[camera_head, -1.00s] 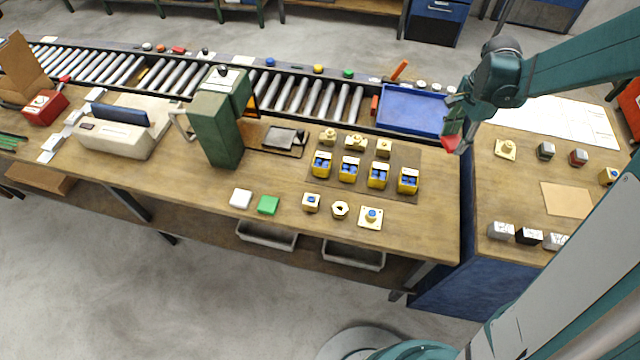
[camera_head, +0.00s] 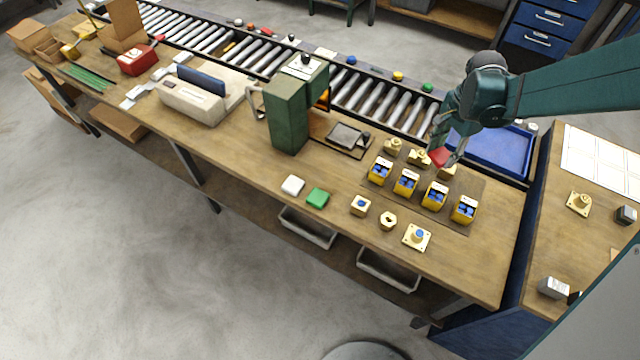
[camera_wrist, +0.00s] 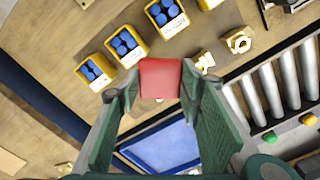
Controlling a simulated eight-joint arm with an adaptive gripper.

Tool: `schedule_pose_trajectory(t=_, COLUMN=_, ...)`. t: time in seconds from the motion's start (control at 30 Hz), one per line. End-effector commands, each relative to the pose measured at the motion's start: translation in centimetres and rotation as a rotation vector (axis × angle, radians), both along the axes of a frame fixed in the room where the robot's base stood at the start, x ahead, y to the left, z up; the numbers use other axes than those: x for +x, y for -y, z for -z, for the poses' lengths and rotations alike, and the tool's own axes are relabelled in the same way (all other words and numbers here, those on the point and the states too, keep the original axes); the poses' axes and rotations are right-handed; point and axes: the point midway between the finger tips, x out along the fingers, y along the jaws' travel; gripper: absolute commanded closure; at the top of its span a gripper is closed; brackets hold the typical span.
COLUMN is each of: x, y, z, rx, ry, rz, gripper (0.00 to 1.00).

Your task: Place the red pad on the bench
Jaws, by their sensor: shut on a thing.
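The red pad (camera_head: 439,157) is between the fingers of my gripper (camera_head: 447,154), above the back right part of the wooden bench (camera_head: 330,217). In the wrist view my gripper (camera_wrist: 160,85) is shut on the red pad (camera_wrist: 160,78), which sits at the fingertips. The pad is held up, with brass parts and yellow bins below and around it in the picture. A white pad (camera_head: 293,185) and a green pad (camera_head: 317,198) lie side by side near the bench's front edge.
Yellow bins with blue pieces (camera_head: 405,182) stand in a row on a mat. Brass parts (camera_head: 388,221) lie in front of them. A green press (camera_head: 290,115) stands mid-bench. A blue tray (camera_head: 500,148) is at the back right. Bare wood lies left of the white pad.

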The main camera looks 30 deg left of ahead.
Motion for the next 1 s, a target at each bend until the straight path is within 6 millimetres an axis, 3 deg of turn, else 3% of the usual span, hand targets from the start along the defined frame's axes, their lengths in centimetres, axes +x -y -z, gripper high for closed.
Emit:
schedule_pose_trajectory(t=0.1, x=-0.8, y=-3.1, z=0.4, rx=0.000, ry=0.000, rz=-0.061, gripper=0.76)
schedule_pose_trajectory(t=0.47, x=-4.0, y=-11.5, z=1.2, rx=0.000, ry=0.000, rz=-0.236, gripper=0.76)
schedule_pose_trajectory(t=1.0, x=-10.6, y=-23.3, z=2.5, rx=0.000, ry=0.000, rz=-0.497, gripper=0.76)
